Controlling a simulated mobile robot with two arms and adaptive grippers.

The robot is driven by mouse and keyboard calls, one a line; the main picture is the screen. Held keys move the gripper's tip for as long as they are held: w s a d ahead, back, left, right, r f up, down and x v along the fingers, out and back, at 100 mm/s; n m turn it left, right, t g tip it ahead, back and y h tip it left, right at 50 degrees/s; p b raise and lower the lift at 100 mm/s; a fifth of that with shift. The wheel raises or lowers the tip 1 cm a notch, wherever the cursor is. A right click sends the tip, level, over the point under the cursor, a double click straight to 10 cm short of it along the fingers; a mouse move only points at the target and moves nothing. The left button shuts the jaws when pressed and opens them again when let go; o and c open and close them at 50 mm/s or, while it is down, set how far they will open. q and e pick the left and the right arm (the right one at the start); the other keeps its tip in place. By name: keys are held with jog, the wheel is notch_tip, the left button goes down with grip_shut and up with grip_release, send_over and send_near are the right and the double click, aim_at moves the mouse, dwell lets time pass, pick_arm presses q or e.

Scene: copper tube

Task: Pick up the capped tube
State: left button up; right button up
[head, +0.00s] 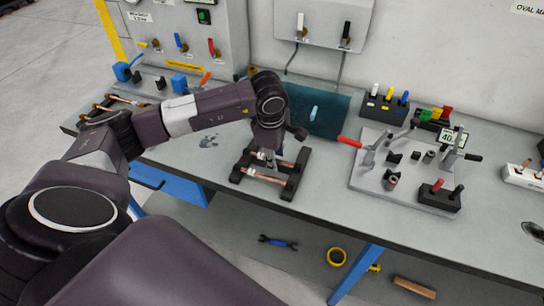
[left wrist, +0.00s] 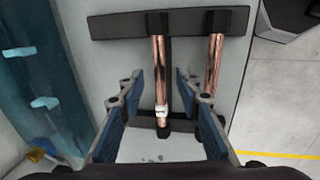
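Two copper tubes lie across a black rack (head: 294,182) in the head view. In the left wrist view the left tube (left wrist: 160,72) has a white band near its lower end and a dark tip; the right tube (left wrist: 214,62) lies beside it. The white-banded tube appears to be the rear one (head: 287,164) in the head view, with the other tube (head: 264,177) in front. My left gripper (head: 264,155) points down over the rack. In the left wrist view its fingers (left wrist: 159,76) are open on either side of the banded tube, with gaps showing. My right gripper is not in view.
A blue-green mat (head: 335,116) lies behind the rack. The bench's front edge is close in front of the rack. Bare bench shows between rack and plate.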

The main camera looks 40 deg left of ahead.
pick_arm(q)
grip_shut()
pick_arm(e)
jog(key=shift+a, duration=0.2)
